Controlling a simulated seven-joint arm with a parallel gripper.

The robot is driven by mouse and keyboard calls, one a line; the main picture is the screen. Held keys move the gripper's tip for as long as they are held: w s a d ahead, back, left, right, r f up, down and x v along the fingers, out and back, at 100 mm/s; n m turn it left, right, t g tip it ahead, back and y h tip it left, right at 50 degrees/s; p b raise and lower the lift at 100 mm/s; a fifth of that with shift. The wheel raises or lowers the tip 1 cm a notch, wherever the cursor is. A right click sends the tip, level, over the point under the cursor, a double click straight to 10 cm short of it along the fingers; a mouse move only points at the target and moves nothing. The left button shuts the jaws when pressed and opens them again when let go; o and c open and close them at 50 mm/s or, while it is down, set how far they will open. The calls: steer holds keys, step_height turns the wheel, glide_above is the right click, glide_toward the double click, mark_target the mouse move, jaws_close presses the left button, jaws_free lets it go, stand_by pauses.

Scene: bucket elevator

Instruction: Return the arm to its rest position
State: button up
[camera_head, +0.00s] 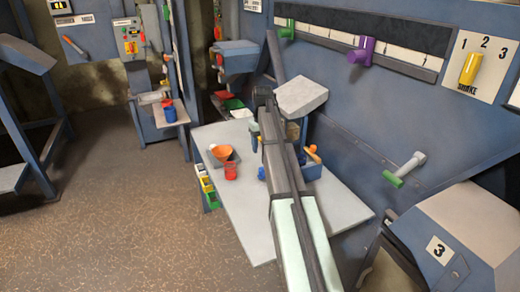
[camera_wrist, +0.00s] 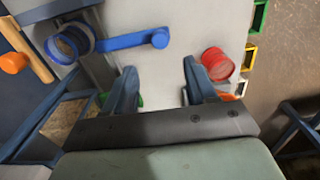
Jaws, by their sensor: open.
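My gripper (camera_wrist: 161,85) is open and empty in the wrist view, its two blue fingers apart above the pale table. In the head view my arm runs up across the table (camera_head: 260,235), and its end is partly hidden, so the gripper's fingers are hard to make out there. In the wrist view a red cup (camera_wrist: 217,63) stands just beyond the right finger. Neither appears held.
In the head view an orange bowl (camera_head: 221,151) and the red cup (camera_head: 231,171) stand left of my arm. Coloured bins (camera_head: 206,184) hang at the table's left edge. The blue machine wall (camera_head: 385,135) with a green-tipped handle (camera_head: 404,169) rises on the right. The front of the table is clear.

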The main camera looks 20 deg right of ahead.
steer(key=w+a+f+t+h, duration=0.2)
steer(key=w+a, duration=0.3)
steer(key=a, duration=0.4)
steer(key=w+a+f+t+h, duration=0.2)
steer(key=w+a+t+h, duration=0.15)
steer(key=a, duration=0.65)
steer(key=w+a+f+t+h, duration=0.1)
steer(key=w+a+t+h, duration=0.1)
steer(key=w+a, duration=0.55)
steer(key=s+a+f+t, duration=0.1)
steer(key=s+a+f, duration=0.3)
steer(key=a+f, duration=0.45)
steer(key=s+d+f+n+g+y, duration=0.1)
steer(key=s+d+f+g, duration=0.4)
steer(key=s+f, duration=0.95)
steer(key=s+d+f+g+y, duration=0.25)
steer(key=s+d+f, duration=0.35)
steer(key=s+f, duration=0.9)
steer(key=s+d+f+g+y, duration=0.1)
steer(key=s+f+g, duration=0.3)
steer(key=s, duration=1.4)
steer(key=s+f+m+g+y, duration=0.1)
steer(key=s+f+g+y, duration=0.2)
steer(key=s, duration=1.6)
step_height(320, 180, down, 3)
steer(key=shift+d+f+g, duration=0.15)
steer(key=shift+d+g, duration=0.25)
